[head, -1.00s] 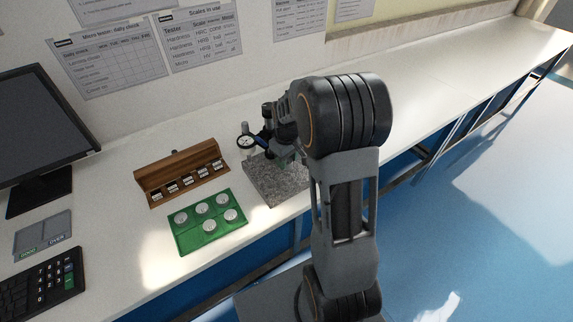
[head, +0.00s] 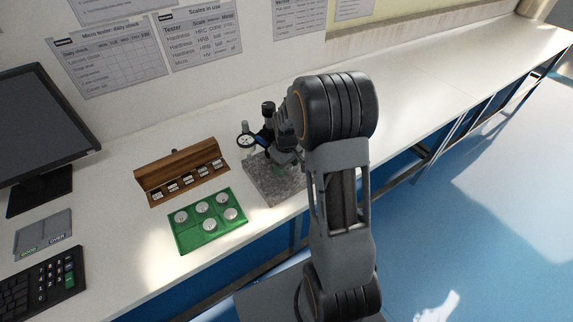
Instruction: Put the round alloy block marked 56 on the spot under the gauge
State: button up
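Several round silver alloy blocks, one of them here (head: 209,225), sit in the green tray (head: 183,249). The marks on them are too small to read, so I cannot tell which is 56. The tray's front left cell looks empty. The gauge (head: 246,141), a round white dial, stands over a grey speckled stone base (head: 268,190) right of the tray. The spot under the gauge cannot be made out. My gripper (head: 288,160) is above the right part of the stone base, mostly hidden by my arm. Its fingers and anything between them cannot be made out.
A wooden rack (head: 150,178) with small labelled pieces stands behind the green tray. A monitor (head: 40,125), a two-part grey tray (head: 42,233) marked GOOD and OVER, and a keyboard (head: 45,285) are at left. The white bench (head: 440,90) is clear at right.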

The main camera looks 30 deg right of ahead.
aim_at(287, 167)
jog(key=shift+o, duration=0.4)
jog(key=shift+r, duration=0.45)
notch_tip(287, 167, up, 11)
jog(key=s+a+r+m+t, duration=0.1)
jog(key=s+a+r, duration=0.1)
jog(key=s+a, duration=0.3)
jog(key=s+a+r+m+t, duration=0.2)
jog(key=s+a, duration=0.2)
jog(key=s, duration=0.7)
jog(key=shift+s+a+m, duration=0.15)
jog(key=shift+a+m, duration=0.15)
jog(key=shift+a, duration=0.1)
